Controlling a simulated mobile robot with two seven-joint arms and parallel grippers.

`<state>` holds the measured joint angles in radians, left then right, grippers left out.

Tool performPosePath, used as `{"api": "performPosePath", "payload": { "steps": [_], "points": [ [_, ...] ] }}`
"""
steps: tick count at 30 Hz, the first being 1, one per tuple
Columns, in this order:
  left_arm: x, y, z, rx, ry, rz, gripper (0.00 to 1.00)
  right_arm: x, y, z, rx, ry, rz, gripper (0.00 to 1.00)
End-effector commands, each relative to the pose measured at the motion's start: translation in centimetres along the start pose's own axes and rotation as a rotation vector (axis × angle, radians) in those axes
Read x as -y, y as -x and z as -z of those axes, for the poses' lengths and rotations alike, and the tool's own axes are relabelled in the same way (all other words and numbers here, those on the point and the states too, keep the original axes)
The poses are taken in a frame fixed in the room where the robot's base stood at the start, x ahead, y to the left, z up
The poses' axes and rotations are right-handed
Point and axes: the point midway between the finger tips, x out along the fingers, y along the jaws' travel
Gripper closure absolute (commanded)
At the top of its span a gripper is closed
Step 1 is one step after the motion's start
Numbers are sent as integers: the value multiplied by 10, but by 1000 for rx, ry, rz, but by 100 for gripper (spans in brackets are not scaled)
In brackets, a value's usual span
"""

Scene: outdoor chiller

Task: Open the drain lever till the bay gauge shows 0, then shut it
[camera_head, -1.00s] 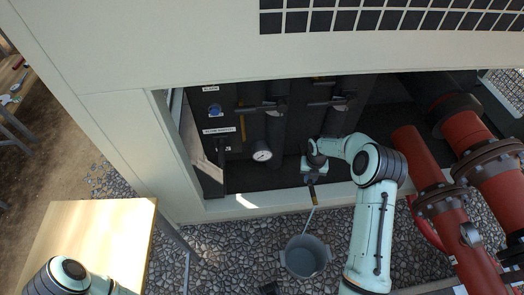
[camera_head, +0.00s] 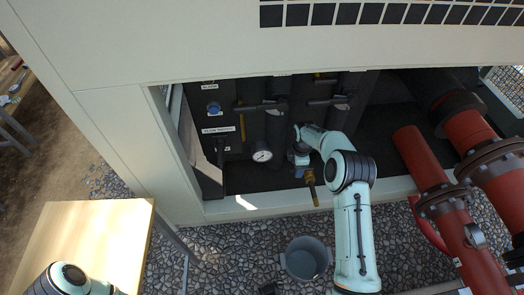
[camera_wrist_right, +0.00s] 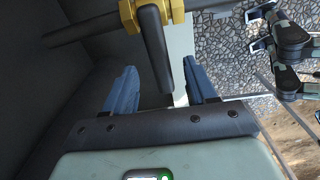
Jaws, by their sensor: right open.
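The drain valve (camera_head: 310,177) is brass and sits low at the front of the open bay, its spout pointing down. In the right wrist view, its dark lever (camera_wrist_right: 155,45) hangs down from the brass body (camera_wrist_right: 128,14), between the fingertips. My right gripper (camera_head: 300,160) is beside the valve; its blue fingers (camera_wrist_right: 160,90) are open, apart from the lever. The round white bay gauge (camera_head: 262,151) is left of the valve; its needle is too small to read. No water stream shows below the spout. My left gripper is out of view.
A grey bucket (camera_head: 306,258) stands on the pebbles below the valve. Red flanged pipes (camera_head: 440,195) are at the right. A wooden table (camera_head: 95,235) is at the lower left. The bay's pale front sill (camera_head: 250,207) runs below the gauge.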

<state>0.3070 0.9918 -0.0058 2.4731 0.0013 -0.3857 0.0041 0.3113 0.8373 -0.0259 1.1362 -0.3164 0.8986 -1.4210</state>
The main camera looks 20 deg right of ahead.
Motion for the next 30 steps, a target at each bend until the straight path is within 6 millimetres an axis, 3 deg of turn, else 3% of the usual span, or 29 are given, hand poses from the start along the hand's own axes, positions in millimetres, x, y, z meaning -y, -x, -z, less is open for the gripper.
{"api": "performPosePath", "payload": {
  "steps": [13,30],
  "points": [
    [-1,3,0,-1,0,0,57,1,4,0,0,2,2,23],
    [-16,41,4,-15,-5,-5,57,0,69,1,-1,2,2,23]
  ]
}}
